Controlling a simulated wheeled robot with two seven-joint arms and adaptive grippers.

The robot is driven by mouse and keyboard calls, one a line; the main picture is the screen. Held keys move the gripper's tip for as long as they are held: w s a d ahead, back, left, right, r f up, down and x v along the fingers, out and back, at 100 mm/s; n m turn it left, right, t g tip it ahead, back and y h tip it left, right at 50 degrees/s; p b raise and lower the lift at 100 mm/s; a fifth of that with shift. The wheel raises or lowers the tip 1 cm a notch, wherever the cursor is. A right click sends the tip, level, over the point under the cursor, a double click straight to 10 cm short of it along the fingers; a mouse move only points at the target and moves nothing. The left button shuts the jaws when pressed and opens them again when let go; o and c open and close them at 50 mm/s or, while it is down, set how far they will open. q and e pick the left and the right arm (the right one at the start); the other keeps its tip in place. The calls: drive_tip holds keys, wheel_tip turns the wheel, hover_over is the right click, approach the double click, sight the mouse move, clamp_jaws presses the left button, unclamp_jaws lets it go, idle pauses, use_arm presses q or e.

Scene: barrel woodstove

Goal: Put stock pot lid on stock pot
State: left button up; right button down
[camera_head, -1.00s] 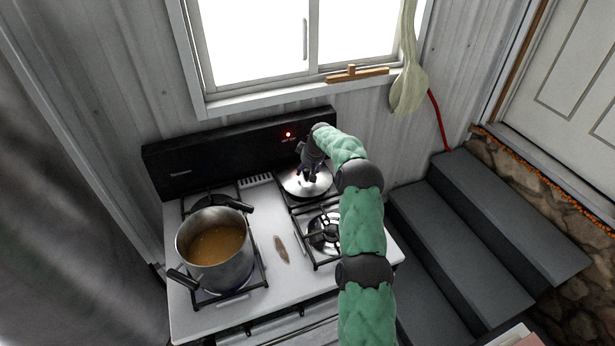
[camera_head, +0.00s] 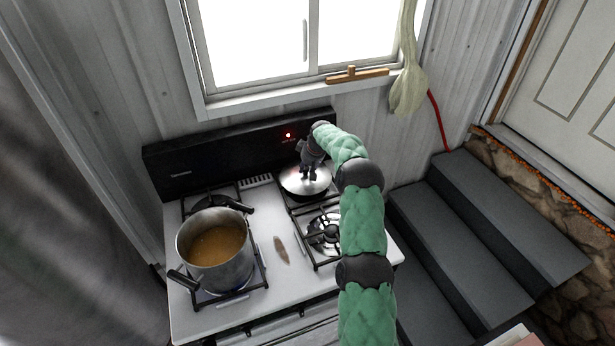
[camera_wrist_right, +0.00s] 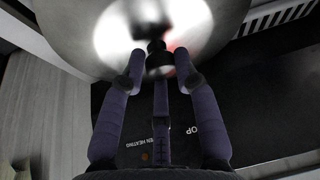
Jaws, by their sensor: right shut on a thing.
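The stock pot (camera_head: 222,262) stands on the left front burner, open at the top with brown liquid inside and dark handles. The shiny metal lid (camera_head: 296,184) is over the back right burner, by the stove's back panel. My right gripper (camera_head: 309,176) reaches down onto the lid from above. In the right wrist view, its fingers (camera_wrist_right: 158,58) are closed around the dark knob of the lid (camera_wrist_right: 105,38). I cannot tell whether the lid is clear of the burner. My left gripper is not in view.
The white stove top (camera_head: 200,318) has a small brown spoon-like piece (camera_head: 281,250) between the burners. The front right burner (camera_head: 324,234) is empty. A black back panel (camera_head: 225,158) rises behind. Dark steps (camera_head: 500,215) are at the right.

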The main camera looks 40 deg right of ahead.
drive_tip(key=shift+r, duration=0.55)
drive_tip(key=shift+r+p, duration=1.25)
drive_tip(key=shift+r, duration=1.2)
drive_tip(key=shift+f, duration=0.15)
